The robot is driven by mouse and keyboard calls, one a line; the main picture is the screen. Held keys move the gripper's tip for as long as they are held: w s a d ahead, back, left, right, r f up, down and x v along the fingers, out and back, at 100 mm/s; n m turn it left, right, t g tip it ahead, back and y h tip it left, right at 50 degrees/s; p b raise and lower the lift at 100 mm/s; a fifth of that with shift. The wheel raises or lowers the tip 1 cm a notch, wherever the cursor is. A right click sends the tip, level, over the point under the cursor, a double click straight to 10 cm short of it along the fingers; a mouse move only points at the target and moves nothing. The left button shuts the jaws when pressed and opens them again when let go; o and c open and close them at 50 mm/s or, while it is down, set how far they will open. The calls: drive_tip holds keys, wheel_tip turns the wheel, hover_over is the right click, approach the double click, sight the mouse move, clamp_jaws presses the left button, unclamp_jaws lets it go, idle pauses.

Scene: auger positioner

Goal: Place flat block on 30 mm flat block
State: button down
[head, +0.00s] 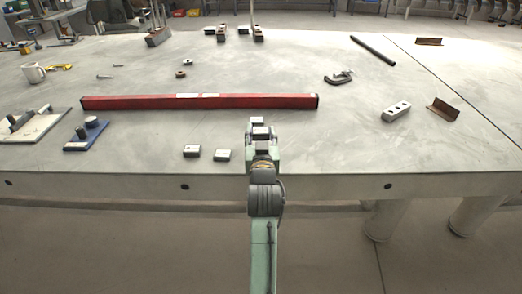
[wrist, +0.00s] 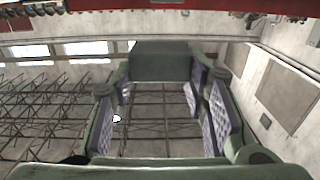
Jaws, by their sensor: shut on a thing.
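My gripper (head: 261,130) is above the table near its front edge, with the arm reaching in from the front. It is shut on a small grey flat block (head: 261,133). In the wrist view the block (wrist: 165,63) shows as a dark shape between the padded fingers. Two small flat blocks lie on the table left of my gripper: a left one (head: 192,151) and a right one (head: 222,155), set a little apart. I cannot tell from their size which is the 30 mm one. The held block is apart from both.
A long red beam (head: 200,102) lies across the table behind my gripper. A blue plate fixture (head: 86,136) and a pale one (head: 34,126) stand at left. A grey block with holes (head: 396,111) and a clamp (head: 339,77) lie at right. The front right is clear.

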drive_tip(key=shift+f+p, duration=0.5)
drive_tip(key=shift+f, duration=2.25)
drive_tip(key=shift+f, duration=0.2)
drive_tip(key=c, duration=0.9)
unclamp_jaws()
drive_tip(key=shift+c, duration=0.2)
drive_tip(key=shift+f, duration=0.1)
drive_tip(key=s+b, duration=0.3)
drive_tip(key=s, duration=0.8)
drive_tip(key=shift+d, duration=0.15)
